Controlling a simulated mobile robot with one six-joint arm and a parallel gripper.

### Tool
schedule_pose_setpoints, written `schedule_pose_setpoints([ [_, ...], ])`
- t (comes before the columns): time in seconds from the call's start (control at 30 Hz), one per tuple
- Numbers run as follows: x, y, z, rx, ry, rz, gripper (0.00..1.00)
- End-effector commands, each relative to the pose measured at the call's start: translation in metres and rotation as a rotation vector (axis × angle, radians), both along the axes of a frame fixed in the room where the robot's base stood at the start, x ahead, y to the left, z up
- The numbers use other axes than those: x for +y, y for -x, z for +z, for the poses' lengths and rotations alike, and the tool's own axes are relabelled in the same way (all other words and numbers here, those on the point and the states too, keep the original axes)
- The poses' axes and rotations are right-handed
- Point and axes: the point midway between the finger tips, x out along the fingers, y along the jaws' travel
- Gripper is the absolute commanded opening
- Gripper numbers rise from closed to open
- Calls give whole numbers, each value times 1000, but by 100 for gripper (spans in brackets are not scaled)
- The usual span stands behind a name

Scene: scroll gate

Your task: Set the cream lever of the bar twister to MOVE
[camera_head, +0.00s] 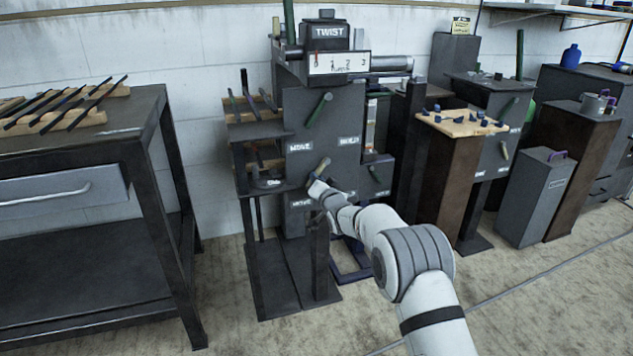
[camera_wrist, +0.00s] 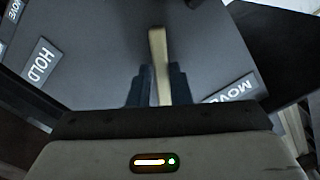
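The bar twister (camera_head: 330,108) is the dark machine at the picture's centre, with a TWIST sign and a number scale on top. Its cream lever (camera_head: 322,166) is on the lower front, below the upper labels. A MOVE label (camera_head: 301,148) is above and left of it. In the wrist view the cream lever (camera_wrist: 159,62) runs between my two dark fingers, with a HOLD label (camera_wrist: 41,64) to the left and a MOVE label (camera_wrist: 231,90) to the right. My gripper (camera_wrist: 160,88) looks closed against both sides of the lever. The lever's pivot is hard to make out.
A workbench (camera_head: 130,140) with rods in a wooden rack stands left. A brown pedestal (camera_head: 452,175) with a wooden board stands right, beside another machine and a grey bin (camera_head: 533,195). Open floor lies in front.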

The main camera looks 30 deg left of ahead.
Motion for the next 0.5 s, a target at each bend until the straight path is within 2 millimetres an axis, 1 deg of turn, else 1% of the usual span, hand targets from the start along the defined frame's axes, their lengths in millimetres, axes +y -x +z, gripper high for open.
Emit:
schedule_pose_setpoints([
  [0.03, 0, 0, -1, 1, 1, -1, 21],
  [0.2, 3, 3, -1, -1, 2, 6, 35],
  [0.23, 3, 3, -1, 0, 3, 6, 36],
  [0.5, 4, 5, 0, -2, 2, 9, 36],
])
